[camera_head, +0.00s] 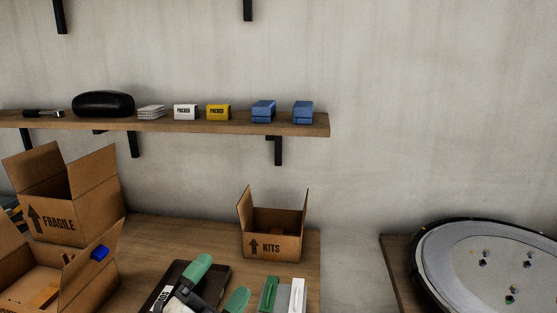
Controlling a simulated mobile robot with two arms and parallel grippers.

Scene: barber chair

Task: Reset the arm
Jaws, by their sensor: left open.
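My left gripper (221,278) shows at the bottom centre. Its two green-tipped fingers are spread apart, with nothing seen between them. It is above or in front of a dark tray (216,272) on the wooden table; the exact height is hard to tell. The rest of the left arm is cut off by the bottom edge. My right gripper is not in view.
On the table (160,235) stand a FRAGILE box (88,200), another open box (30,280) and a KITS box (275,245). Green (268,293) and white (296,295) items stand right of the gripper. A wall shelf (225,127) holds small items. A round tray (440,250) is at right.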

